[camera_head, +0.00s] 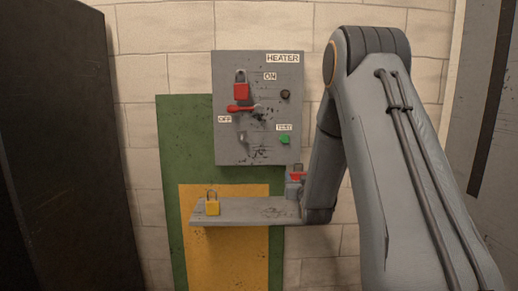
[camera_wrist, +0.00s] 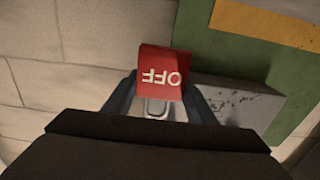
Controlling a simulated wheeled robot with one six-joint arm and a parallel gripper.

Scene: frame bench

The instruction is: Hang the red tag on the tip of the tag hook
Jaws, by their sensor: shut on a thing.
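The red tag (camera_wrist: 165,70) is between the two dark fingers of my gripper (camera_wrist: 160,98) in the wrist view. Its white OFF lettering reads upside down there, and a pale metal loop (camera_wrist: 156,107) shows at its near edge. In the head view the red tag (camera_head: 297,175) and my gripper (camera_head: 295,187) are small, just above the right end of the shelf; whether they touch it is unclear. A small grey metal piece (camera_head: 243,140) below the lever on the heater panel may be the tag hook. Its tip is too small to make out.
The grey heater panel (camera_head: 228,150) carries a red padlock (camera_head: 241,91), a red lever (camera_head: 240,108), a black knob (camera_head: 285,95) and a green button (camera_head: 285,140). A yellow padlock (camera_head: 212,208) stands on the shelf's (camera_head: 245,208) left end. A dark cabinet (camera_head: 60,150) is at left.

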